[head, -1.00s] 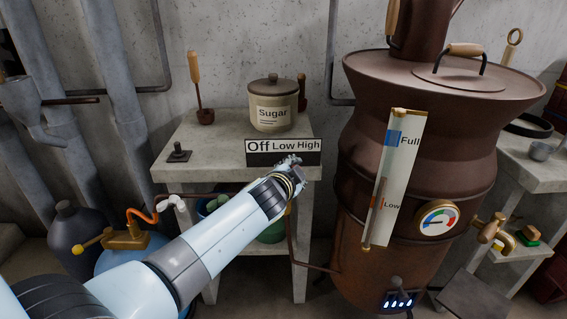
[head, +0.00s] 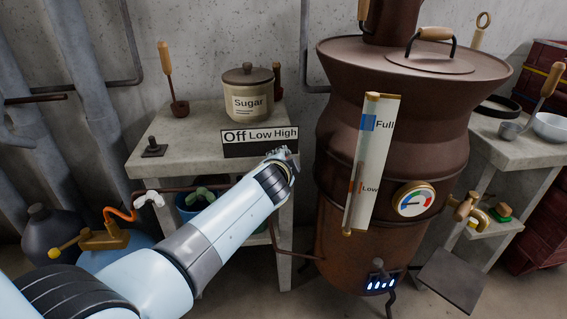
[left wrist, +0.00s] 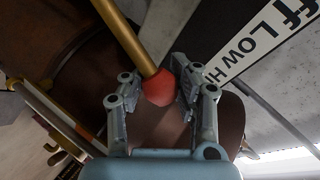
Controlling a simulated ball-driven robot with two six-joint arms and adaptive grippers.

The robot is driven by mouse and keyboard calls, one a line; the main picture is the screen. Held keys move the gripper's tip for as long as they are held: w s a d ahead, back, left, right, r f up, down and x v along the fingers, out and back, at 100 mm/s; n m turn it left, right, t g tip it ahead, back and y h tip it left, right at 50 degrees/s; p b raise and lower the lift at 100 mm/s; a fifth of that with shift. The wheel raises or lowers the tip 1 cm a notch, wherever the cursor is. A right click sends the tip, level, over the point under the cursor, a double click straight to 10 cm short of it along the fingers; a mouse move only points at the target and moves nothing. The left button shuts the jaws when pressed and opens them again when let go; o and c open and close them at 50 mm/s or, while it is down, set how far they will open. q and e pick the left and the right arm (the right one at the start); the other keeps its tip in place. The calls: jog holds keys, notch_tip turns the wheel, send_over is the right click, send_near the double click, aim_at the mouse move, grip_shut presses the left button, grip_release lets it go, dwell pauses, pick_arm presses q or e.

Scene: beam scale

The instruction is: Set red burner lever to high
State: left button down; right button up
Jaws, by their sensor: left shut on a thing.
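The burner lever shows in the left wrist view as a round red knob (left wrist: 159,88) on a brass-coloured rod (left wrist: 128,36). My left gripper (left wrist: 156,84) has its two fingers on either side of the knob and is shut on it. In the head view my left gripper (head: 282,154) is just below the High end of the Off Low High sign (head: 260,142), and it hides the lever there. The word Off is the largest on the sign. My right gripper is not in view.
The sign is on the front of a concrete table (head: 150,170), which carries a sugar jar (head: 248,98). A large brown boiler (head: 335,215) with a gauge (head: 414,199) and level tube stands close right of my left gripper. A gas bottle (head: 115,258) stands at lower left.

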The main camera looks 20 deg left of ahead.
pick_arm(q)
jog(key=c, duration=1.1)
grip_release()
jog(key=shift+s+d+f, duration=0.25)
jog(key=shift+d, duration=0.1)
jog(key=shift+c, duration=0.2)
jog(key=shift+o, duration=1.2)
jog(key=shift+r, duration=0.1)
jog(key=shift+w+a, duration=0.1)
jog(key=shift+a, duration=0.05)
jog(key=v, duration=0.7)
jog(key=shift+s, duration=0.25)
